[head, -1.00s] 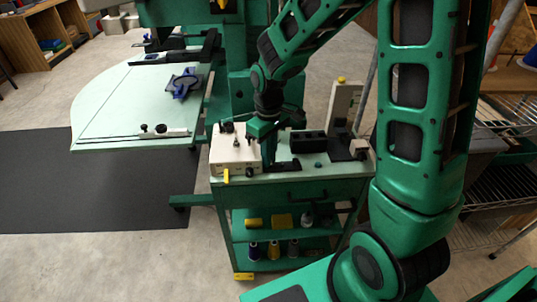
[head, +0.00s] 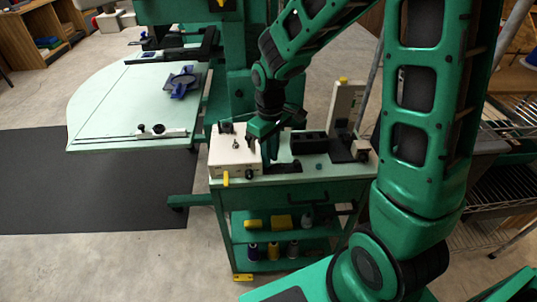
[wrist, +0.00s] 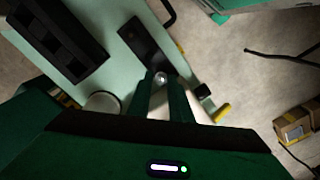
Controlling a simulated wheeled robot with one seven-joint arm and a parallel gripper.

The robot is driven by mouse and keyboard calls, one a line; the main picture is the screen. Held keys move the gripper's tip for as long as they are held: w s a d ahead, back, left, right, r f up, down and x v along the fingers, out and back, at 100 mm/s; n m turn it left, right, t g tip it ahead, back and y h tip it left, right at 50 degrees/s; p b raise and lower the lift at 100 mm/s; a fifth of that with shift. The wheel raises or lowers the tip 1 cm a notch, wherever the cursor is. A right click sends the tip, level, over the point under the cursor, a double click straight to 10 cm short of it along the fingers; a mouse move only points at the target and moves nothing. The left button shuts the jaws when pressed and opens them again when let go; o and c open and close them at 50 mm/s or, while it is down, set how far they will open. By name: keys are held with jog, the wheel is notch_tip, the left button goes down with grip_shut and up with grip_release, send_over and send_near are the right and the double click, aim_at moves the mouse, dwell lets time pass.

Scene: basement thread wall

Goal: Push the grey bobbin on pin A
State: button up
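My gripper (head: 266,160) is over the cart top, at the right side of the white box (head: 222,163). In the wrist view, my gripper (wrist: 161,80) has its two fingers close together with a small shiny grey piece, which looks like the grey bobbin (wrist: 161,78), between the tips. The bobbin cannot be made out in the head view. Several small dark and metal posts (head: 236,144) stand on the white box. I cannot read which is pin A, and my gripper hides part of the box in the wrist view.
A black block with compartments (head: 309,143) stands right of my gripper, with an upright pale stand (head: 345,105) beyond it. A dark tray (wrist: 150,45) lies near the fingertips. The cart's lower shelves hold several spools (head: 273,250). A pale table (head: 110,115) is at left.

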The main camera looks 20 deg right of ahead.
jog(key=shift+s+a+f, duration=0.1)
jog(key=shift+s+a, duration=0.15)
jog(key=shift+a, duration=0.25)
jog(key=r, duration=0.7)
jog(key=shift+w+d+r, duration=0.1)
jog(key=shift+w+d, duration=0.15)
jog(key=shift+w, duration=0.1)
jog(key=s+d+r+m, duration=0.5)
jog(key=s+d+m, duration=0.1)
jog(key=s+d, duration=0.6)
jog(key=s+d+m, duration=0.5)
jog(key=s, duration=0.7)
jog(key=shift+d+m, duration=0.2)
jog(key=shift+m, duration=0.2)
jog(key=shift+f, duration=0.1)
